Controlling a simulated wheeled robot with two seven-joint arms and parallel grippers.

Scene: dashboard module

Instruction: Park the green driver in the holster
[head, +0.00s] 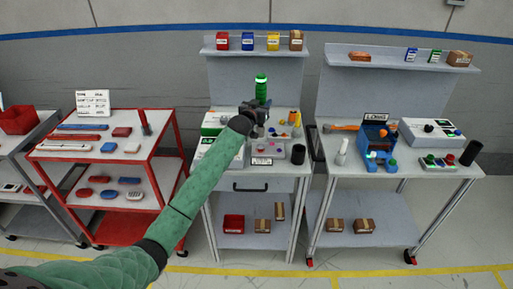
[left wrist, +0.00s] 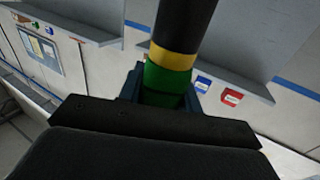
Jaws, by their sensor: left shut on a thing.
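My left gripper (head: 258,108) is raised over the middle bench and shut on the green driver (head: 261,88). The driver stands about upright in the jaws, its bright green end up. In the left wrist view the driver (left wrist: 174,62) shows green between the jaws (left wrist: 165,88), then a yellow band and a black section. A short black cylinder (head: 298,154), perhaps the holster, stands at the front right of the middle bench, apart from the driver. Another black cylinder (head: 471,153) is at the right end of the right bench. My right gripper is not in view.
The middle bench (head: 284,169) holds a green-and-white box (head: 213,124), a grey module (head: 265,150) and small coloured parts. A shelf with several boxes is behind. The right bench holds a blue device (head: 377,137); a red cart (head: 155,180) stands left.

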